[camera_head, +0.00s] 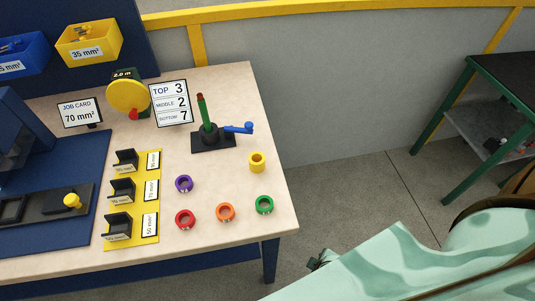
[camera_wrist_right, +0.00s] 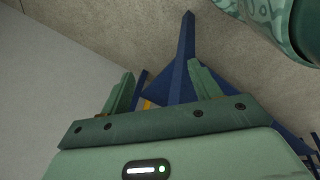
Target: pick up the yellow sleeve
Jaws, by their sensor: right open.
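The yellow sleeve (camera_head: 257,162) stands upright on the table near its right edge, a short open-topped ring. It is apart from the other sleeves. My right gripper (camera_wrist_right: 160,70) is open and empty, its two green fingers spread in the right wrist view. In the head view my right arm comes in from the lower right, and a dark end part of it shows beyond the table's right edge, below and right of the sleeve. The sleeve cannot be made out in the right wrist view. My left gripper is not in view.
Purple (camera_head: 184,184), red (camera_head: 185,219), orange (camera_head: 225,212) and green (camera_head: 264,204) sleeves stand near the yellow one. A black stand (camera_head: 213,141) with a green post and blue lever is behind. A blue table leg (camera_wrist_right: 184,62) shows beyond my right fingers.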

